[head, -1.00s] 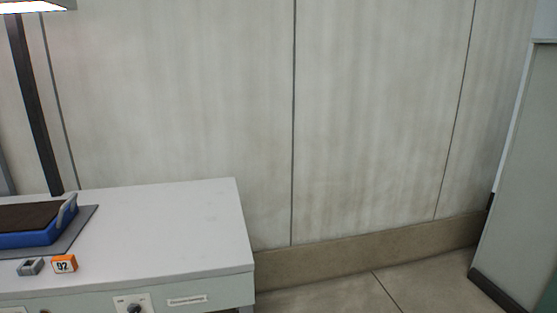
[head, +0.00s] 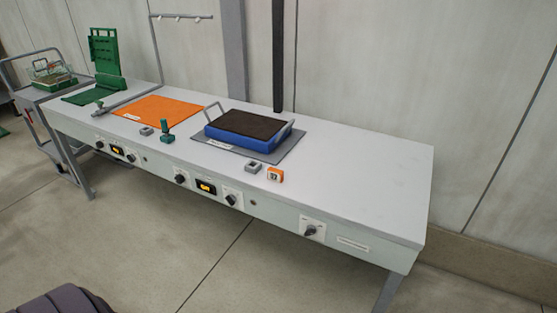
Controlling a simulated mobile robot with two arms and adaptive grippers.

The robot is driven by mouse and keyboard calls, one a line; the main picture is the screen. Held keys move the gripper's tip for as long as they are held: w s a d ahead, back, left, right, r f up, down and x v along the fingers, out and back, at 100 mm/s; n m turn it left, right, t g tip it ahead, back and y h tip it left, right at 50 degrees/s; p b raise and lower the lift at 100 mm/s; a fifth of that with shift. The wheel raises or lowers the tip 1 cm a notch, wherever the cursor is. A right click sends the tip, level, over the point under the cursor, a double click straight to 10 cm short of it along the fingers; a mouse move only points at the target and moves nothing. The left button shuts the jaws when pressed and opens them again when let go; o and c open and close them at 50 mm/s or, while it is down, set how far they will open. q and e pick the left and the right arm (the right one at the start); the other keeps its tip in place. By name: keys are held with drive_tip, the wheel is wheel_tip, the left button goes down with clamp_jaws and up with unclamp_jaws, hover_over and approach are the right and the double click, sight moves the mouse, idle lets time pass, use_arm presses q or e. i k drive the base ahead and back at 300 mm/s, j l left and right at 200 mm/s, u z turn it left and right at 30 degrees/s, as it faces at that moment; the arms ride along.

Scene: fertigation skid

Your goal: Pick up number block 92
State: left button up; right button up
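The number block 92 (head: 275,175) is a small orange block with a white face and dark digits. It stands on the white bench near its front edge, right of a small grey block with a dark recess (head: 253,167) and in front of the blue tray's grey mat. The digits are small in this view. Neither of my grippers is in view.
On the bench (head: 370,175) are a blue tray with dark fill (head: 262,143), an orange mat (head: 158,110), a green stand (head: 105,55) and a small green object (head: 166,130). Knobs line the front panel. A cart (head: 45,95) stands left.

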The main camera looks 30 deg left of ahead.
sight(274, 175)
drive_tip(key=u, duration=1.1)
